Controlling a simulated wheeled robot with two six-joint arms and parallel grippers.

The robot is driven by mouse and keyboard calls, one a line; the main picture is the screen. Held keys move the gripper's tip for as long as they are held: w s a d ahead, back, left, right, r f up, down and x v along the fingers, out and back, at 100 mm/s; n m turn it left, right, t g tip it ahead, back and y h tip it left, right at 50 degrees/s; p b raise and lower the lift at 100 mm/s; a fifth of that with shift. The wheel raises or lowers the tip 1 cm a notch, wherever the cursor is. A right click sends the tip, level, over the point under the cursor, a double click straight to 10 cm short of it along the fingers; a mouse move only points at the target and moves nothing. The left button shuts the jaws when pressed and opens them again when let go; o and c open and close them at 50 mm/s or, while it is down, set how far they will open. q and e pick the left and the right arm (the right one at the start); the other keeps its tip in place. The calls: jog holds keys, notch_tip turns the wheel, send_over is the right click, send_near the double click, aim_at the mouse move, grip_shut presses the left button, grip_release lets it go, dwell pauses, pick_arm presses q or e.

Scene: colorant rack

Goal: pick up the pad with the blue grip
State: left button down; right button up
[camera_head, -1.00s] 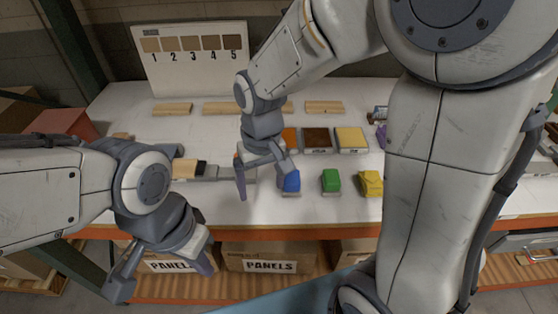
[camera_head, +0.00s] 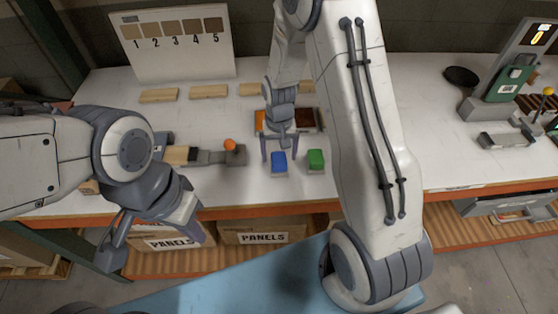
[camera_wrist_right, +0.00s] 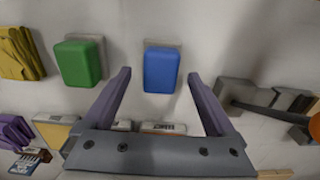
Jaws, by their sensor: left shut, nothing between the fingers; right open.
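The pad with the blue grip (camera_head: 279,162) lies near the front edge of the white table. In the right wrist view the blue grip (camera_wrist_right: 161,70) sits on a pale base, ahead of the fingers. My right gripper (camera_head: 281,152) is open and empty, right by the blue pad, with one finger to either side in the picture; I cannot tell its exact height above it. Its fingers (camera_wrist_right: 160,76) also show in the wrist view, apart from the blue grip. My left gripper (camera_head: 203,232) is shut and empty, low in front of the table.
A green-grip pad (camera_head: 316,160) lies just right of the blue one; a yellow one (camera_wrist_right: 18,55) shows in the wrist view. A lever tool with an orange knob (camera_head: 230,145) is to the left. Colour trays (camera_head: 305,120) and wooden panels (camera_head: 209,91) lie behind.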

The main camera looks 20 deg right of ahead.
jog(key=shift+f, duration=1.2)
jog(key=c, duration=1.4)
pick_arm(q)
jog(key=shift+r, duration=0.35)
pick_arm(e)
jog(key=shift+c, duration=0.2)
jog(key=shift+r, duration=0.15)
